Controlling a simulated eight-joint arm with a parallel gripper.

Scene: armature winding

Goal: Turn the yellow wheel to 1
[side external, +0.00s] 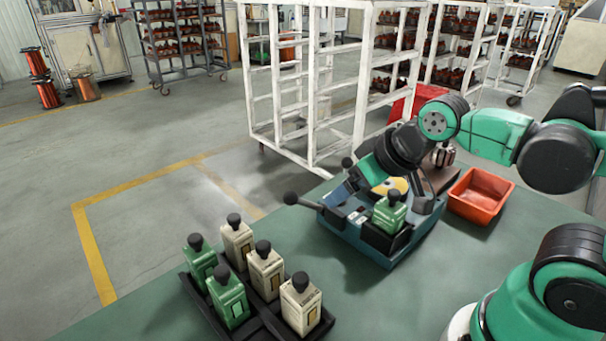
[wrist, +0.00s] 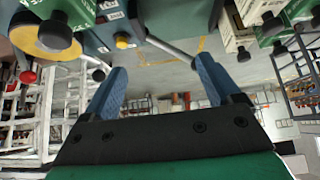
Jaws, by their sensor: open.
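The yellow wheel (side external: 390,186) is on the blue-grey machine on the bench, partly covered by my arm in the side view. In the wrist view the yellow wheel (wrist: 30,40) is at the upper left, with a black knob (wrist: 56,34) in front of it. I cannot read any number on it. My gripper (wrist: 160,80) is open and empty, with its two blue fingers spread apart. The wheel is off to the left of the fingers and not between them. In the side view the fingers are hard to tell from the machine's dark parts.
A lever with a black knob (side external: 290,198) sticks out leftward from the machine (side external: 352,228). A green bottle-shaped part (side external: 389,213) stands at its front. A black tray (side external: 206,306) holds several green and cream ones. An orange bin (side external: 479,196) is at the right.

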